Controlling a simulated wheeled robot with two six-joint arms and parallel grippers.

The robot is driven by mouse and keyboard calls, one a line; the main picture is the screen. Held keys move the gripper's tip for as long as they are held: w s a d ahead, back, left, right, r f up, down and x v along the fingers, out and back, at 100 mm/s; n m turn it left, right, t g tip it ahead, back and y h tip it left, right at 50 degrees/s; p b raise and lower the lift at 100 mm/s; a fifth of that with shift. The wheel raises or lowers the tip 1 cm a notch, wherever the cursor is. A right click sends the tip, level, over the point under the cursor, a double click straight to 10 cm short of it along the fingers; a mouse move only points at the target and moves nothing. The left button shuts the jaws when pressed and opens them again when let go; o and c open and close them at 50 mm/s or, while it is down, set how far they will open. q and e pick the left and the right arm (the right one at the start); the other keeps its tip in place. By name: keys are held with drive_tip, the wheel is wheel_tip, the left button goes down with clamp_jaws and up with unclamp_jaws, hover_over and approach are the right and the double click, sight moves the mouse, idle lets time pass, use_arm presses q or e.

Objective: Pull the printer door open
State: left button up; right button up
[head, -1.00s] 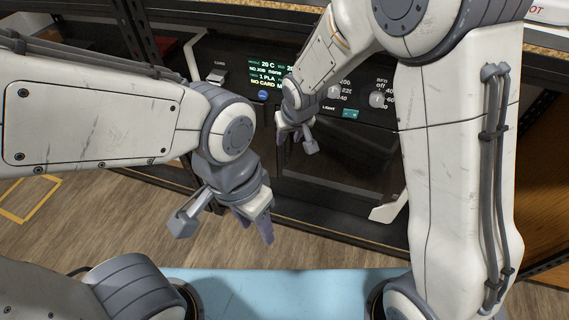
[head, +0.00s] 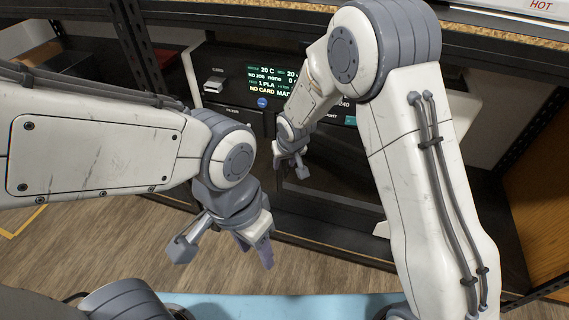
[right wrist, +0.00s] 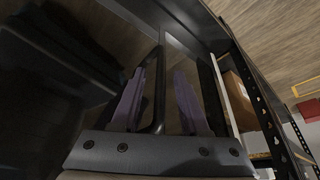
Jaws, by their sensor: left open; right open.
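The printer (head: 232,112) is a black machine on the shelf, with a lit display and a dark door (head: 335,195) below the panel. My right gripper (head: 291,172) is in front of the door's left part, fingers open. In the right wrist view, a dark bar like a handle (right wrist: 159,90) runs between the two open fingers of this gripper (right wrist: 160,95); contact cannot be told. In the head view my right gripper hides the handle. My left gripper (head: 226,250) is open and empty, hanging over the floor in front of the printer.
The display (head: 272,82) and a card slot (head: 213,85) are above the door. Black shelf posts (head: 140,50) stand at the left. A light blue surface (head: 250,307) lies at the bottom. The wooden floor (head: 110,240) shows clear at the left.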

clamp_jaws()
idle(1.4)
